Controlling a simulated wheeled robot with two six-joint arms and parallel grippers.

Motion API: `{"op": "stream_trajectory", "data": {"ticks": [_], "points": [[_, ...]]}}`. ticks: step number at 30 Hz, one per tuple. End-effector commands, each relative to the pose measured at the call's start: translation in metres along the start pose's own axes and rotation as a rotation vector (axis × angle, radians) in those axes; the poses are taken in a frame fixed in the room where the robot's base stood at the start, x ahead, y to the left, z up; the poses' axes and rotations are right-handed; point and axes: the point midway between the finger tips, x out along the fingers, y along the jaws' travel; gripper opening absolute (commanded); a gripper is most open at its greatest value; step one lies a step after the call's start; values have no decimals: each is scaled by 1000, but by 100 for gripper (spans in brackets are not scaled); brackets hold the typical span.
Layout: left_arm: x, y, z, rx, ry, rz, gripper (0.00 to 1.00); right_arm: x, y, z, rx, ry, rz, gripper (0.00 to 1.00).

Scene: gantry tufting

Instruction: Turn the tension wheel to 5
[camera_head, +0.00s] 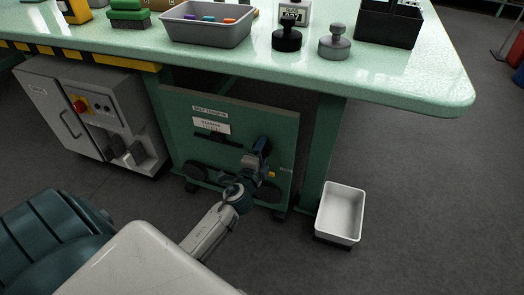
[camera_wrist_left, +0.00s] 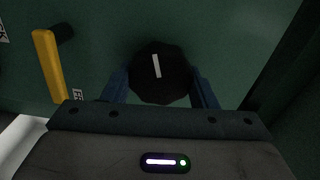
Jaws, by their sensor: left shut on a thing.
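The tension wheel (camera_wrist_left: 165,88) is a round black knob with a short white mark, in the middle of the left wrist view. The mark stands nearly upright in that view, its top tilted slightly left. My left gripper (camera_head: 259,152) is at the green belt tension panel (camera_head: 234,121) under the table. Its two blue fingers are on either side of the wheel and shut on it, also in the left wrist view (camera_wrist_left: 160,82). No scale or number 5 can be read around the wheel. In the head view my gripper and arm hide the wheel. My right gripper is not in view.
A yellow handle (camera_wrist_left: 47,65) stands out from the panel left of the wheel in the wrist view. A green table leg (camera_head: 320,150) and a white bin (camera_head: 341,213) are right of the panel. A grey cabinet (camera_head: 95,117) stands left. The tabletop (camera_head: 270,63) overhangs the panel.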

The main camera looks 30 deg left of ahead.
Motion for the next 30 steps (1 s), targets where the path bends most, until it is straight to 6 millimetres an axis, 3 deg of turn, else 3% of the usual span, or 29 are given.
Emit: {"op": "stream_trajectory", "data": {"ticks": [5,6,9,20,30], "points": [[0,1,-1,-3,2,0,30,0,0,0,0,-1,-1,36],[0,1,-1,-3,2,0,59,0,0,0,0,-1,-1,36],[0,0,-1,-3,2,0,75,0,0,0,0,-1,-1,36],[-6,1,0,-2,1,1,75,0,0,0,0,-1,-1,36],[-67,3,0,-2,1,4,75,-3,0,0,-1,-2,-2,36]]}}
